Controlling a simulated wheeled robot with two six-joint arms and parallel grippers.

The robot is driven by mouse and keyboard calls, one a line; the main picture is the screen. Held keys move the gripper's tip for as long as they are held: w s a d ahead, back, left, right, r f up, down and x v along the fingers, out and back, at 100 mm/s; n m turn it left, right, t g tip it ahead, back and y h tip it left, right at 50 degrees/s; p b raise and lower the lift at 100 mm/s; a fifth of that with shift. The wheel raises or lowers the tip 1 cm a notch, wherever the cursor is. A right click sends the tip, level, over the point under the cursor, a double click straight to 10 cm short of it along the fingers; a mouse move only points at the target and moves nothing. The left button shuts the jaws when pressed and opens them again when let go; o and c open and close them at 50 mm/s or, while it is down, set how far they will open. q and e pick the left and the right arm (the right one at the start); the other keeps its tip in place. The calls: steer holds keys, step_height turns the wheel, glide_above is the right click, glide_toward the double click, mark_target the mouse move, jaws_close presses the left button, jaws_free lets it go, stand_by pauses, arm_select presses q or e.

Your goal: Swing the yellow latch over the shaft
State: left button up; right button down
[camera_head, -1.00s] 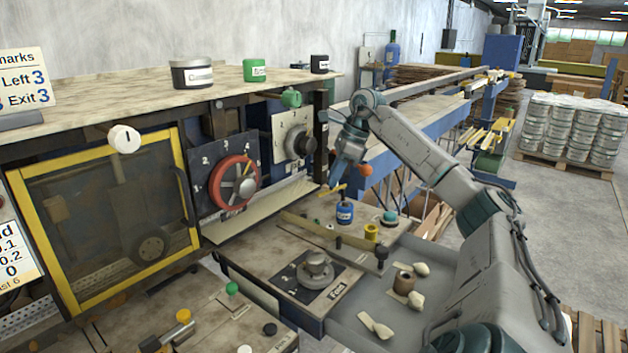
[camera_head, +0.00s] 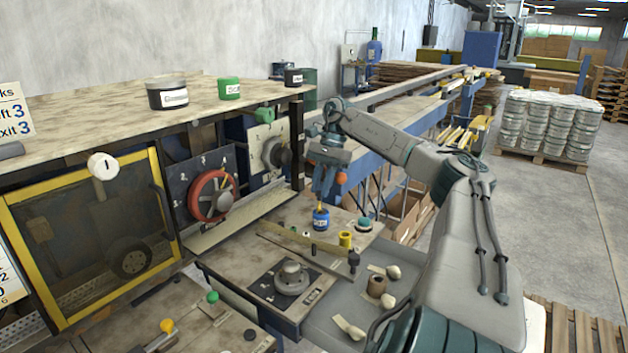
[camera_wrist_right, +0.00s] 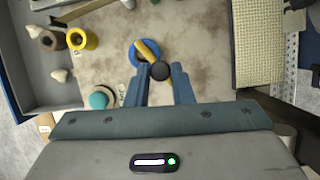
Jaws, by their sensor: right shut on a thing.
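My right gripper (camera_wrist_right: 160,82) is shut on a short yellow piece (camera_wrist_right: 147,50) at its dark round end (camera_wrist_right: 160,70). The yellow piece lies over a small blue pot (camera_head: 321,222) in both views; I cannot tell whether they touch. I cannot tell whether this piece is the latch. No shaft can be made out for certain. My left gripper is not in view.
A yellow spool (camera_head: 345,240) and a teal button (camera_head: 365,224) stand close to the pot. A red wheel (camera_head: 213,195) and a yellow-framed door (camera_head: 160,205) are at the left.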

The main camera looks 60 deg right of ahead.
steer(key=shift+s+d+r+n+p, duration=0.15)
steer(key=shift+n+p, duration=0.25)
steer(key=shift+p, duration=0.2)
steer(key=c, duration=1.3)
jaws_free()
steer(key=shift+o, duration=0.2)
